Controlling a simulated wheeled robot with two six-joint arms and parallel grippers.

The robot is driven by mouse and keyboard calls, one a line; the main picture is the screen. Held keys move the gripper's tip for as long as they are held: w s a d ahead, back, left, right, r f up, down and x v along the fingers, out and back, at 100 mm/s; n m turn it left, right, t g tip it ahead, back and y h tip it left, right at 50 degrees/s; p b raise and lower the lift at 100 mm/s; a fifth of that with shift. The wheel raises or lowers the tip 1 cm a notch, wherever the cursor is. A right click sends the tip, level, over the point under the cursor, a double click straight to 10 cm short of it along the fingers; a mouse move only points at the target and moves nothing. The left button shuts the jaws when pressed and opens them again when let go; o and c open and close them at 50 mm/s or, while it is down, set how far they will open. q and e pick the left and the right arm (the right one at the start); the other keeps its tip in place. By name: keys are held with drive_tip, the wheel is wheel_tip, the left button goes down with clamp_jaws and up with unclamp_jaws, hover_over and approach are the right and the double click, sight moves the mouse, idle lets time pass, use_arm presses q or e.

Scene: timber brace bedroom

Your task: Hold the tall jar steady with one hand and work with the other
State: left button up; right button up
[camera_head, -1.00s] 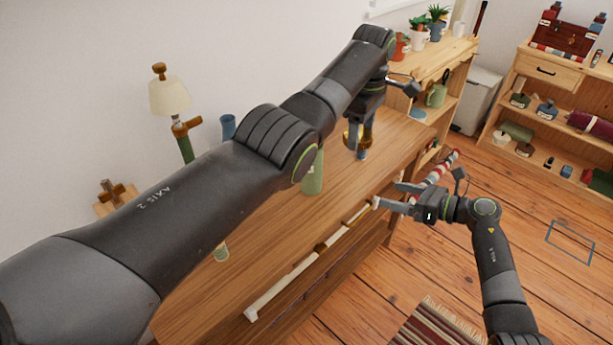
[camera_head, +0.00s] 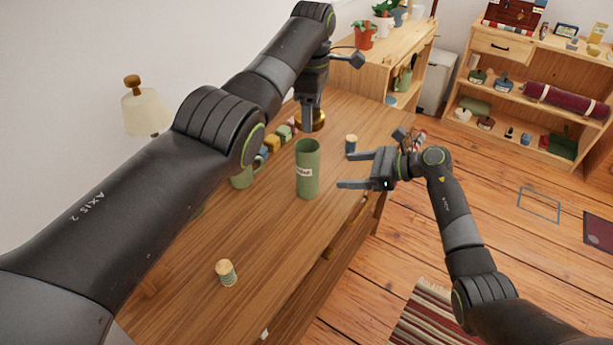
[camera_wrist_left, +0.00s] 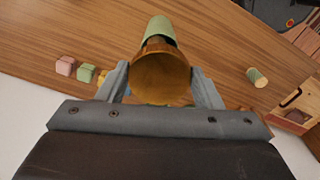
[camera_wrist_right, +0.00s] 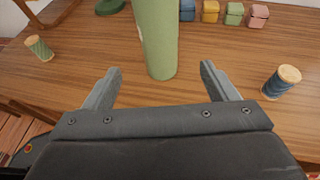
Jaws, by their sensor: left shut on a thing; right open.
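The tall jar is a green cylinder with a pale label (camera_head: 307,178), upright on the wooden table. My right gripper (camera_head: 345,170) is open and empty just right of it in the head view. In the right wrist view the jar (camera_wrist_right: 157,38) stands ahead, between the lines of the open fingers and apart from them. In the left wrist view the green jar (camera_wrist_left: 160,29) shows beyond the brass rim.
A thread spool (camera_head: 226,273) stands at the table's near part, another (camera_head: 351,145) near my right gripper. A lamp (camera_head: 146,112) stands left. The table's front middle (camera_head: 265,235) is clear.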

use_arm(q)
drive_tip(key=shift+a, duration=0.2)
use_arm(e)
drive_tip(key=x, duration=1.2)
drive_tip(key=shift+a, duration=0.2)
drive_tip(key=shift+c, duration=0.3)
drive_tip(key=c, duration=1.4)
use_arm(q)
hover_over(310, 139)
drive_tip(key=s, duration=0.3)
drive_tip(key=shift+w+f, duration=0.1)
drive_tip(key=shift+f, duration=2.45)
drive_tip(key=shift+f, duration=0.9)
drive_tip(key=shift+f, duration=0.5)
